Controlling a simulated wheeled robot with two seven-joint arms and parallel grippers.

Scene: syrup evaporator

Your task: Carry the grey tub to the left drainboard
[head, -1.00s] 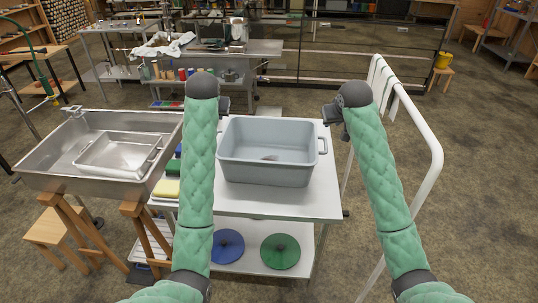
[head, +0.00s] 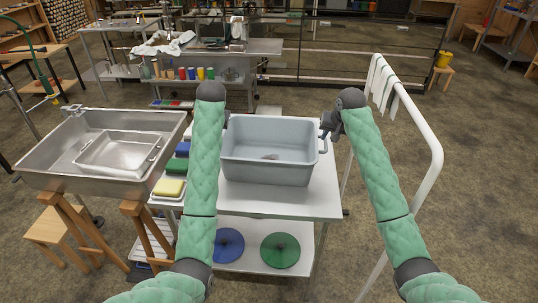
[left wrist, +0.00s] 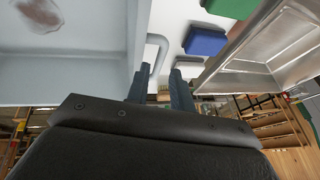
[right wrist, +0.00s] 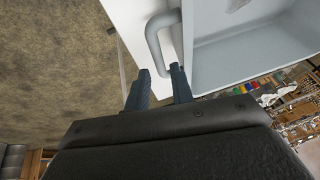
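The grey tub (head: 268,170) stands upright on a white-topped table, with a brownish patch on its floor. My right gripper (head: 327,128) is at the tub's right handle (head: 323,143); the right wrist view shows its fingers (right wrist: 159,84) apart, with the handle (right wrist: 157,40) between or just beyond them. My left gripper is mostly hidden behind its arm in the head view. In the left wrist view its fingers (left wrist: 161,80) are apart at the tub's other handle (left wrist: 157,48). A steel basin unit (head: 50,165) stands left of the table; I cannot tell which part is the left drainboard.
A smaller steel pan (head: 118,153) sits in the basin unit. Green, blue and yellow blocks (head: 170,187) lie between the basin and the tub. A white rail (head: 432,150) with cloths stands close on the right. A wooden stool (head: 60,230) is at lower left.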

